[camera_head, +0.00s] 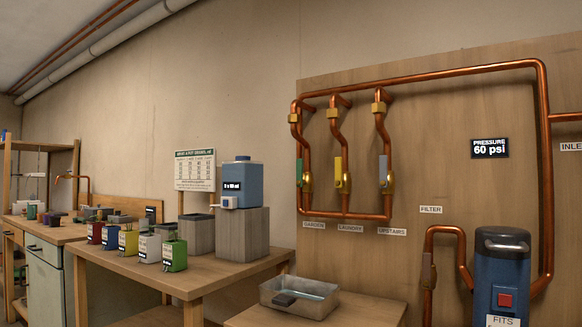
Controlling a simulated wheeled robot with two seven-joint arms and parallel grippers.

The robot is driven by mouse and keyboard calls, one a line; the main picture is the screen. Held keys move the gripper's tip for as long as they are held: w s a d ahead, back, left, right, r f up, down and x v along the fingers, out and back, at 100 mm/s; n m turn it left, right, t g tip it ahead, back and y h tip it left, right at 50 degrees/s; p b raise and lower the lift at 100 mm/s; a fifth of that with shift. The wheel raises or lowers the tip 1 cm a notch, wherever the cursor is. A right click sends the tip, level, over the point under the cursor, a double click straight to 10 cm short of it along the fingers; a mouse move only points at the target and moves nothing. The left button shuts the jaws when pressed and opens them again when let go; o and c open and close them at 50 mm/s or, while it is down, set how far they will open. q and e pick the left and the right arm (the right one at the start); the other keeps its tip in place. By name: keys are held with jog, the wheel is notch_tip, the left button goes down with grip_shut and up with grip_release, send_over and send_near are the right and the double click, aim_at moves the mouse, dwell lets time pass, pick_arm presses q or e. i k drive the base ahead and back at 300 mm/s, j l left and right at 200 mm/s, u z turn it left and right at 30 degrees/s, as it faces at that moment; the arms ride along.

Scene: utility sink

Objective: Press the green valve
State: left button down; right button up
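The green valve (299,172) is a narrow green lever on the left copper pipe, above the "GARDEN" label (314,224). It stands upright along the pipe, next to a brass fitting. A yellow valve (339,172) and a grey valve (383,168) sit on the pipes to its right, above the "LAUNDRY" and "UPSTAIRS" labels. Neither of my grippers shows in the head view, so their state and place are hidden.
A metal basin (299,297) stands on a low wooden table (372,310) below the pipes. A blue filter tank (502,268) is at right. A wooden workbench (150,274) at left holds several coloured cans and a blue container (243,184) on a grey block (242,234).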

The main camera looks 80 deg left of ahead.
aim_at(300, 183)
jog(key=k+j+u, duration=0.1)
jog(key=k+j, duration=0.7)
jog(key=j, duration=0.15)
jog(key=k+j+u, duration=0.15)
jog(key=k+j, duration=0.25)
